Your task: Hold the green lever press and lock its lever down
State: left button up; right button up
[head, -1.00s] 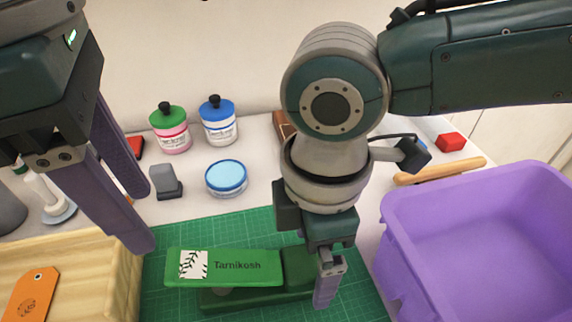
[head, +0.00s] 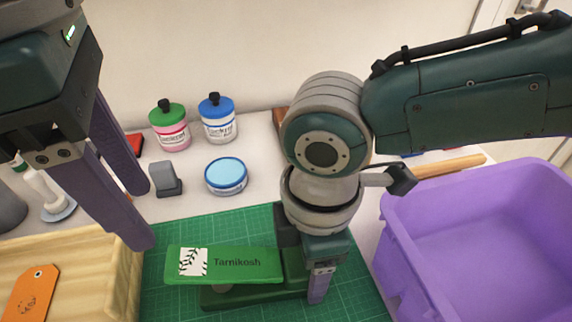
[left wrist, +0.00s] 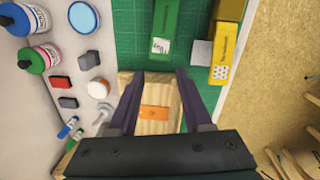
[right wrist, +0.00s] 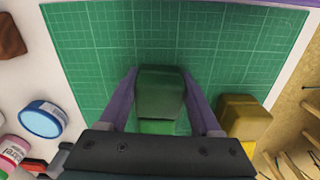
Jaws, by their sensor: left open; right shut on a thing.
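The green lever press (head: 250,297) lies on the green cutting mat. Its long lever (head: 225,265), marked "Tarnikosh" with a white leaf label, is raised over the base, with a gap between them toward the left end. My right gripper (head: 318,288) is shut on the right end of the press; in the right wrist view its fingers stand on both sides of the dark green block (right wrist: 160,92). My left gripper (head: 140,215) is open and empty, above and left of the press. The press also shows in the left wrist view (left wrist: 165,25).
A wooden box (head: 125,270) with an orange tag (head: 32,292) stands at left, a purple bin (head: 470,250) at right. A round blue inkpad (head: 226,177), a grey stamp (head: 165,180) and two ink bottles stand behind the mat. A yellow press (left wrist: 222,60) shows in the left wrist view.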

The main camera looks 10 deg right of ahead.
aim_at(180, 261)
grip_shut()
pick_arm(q)
jog(key=shift+c, duration=0.8)
jog(key=shift+w+d+f+m+g, duration=0.15)
jog(key=shift+w+f+m+g, duration=0.15)
jog(key=shift+m, duration=0.3)
jog(key=c, duration=0.3)
jog(key=shift+w+f, duration=0.15)
jog(key=shift+f, duration=0.15)
jog(key=c, duration=0.3)
jog(key=shift+f, duration=3.1)
grip_shut()
jog(key=shift+f, duration=0.15)
jog(key=shift+f, duration=2.75)
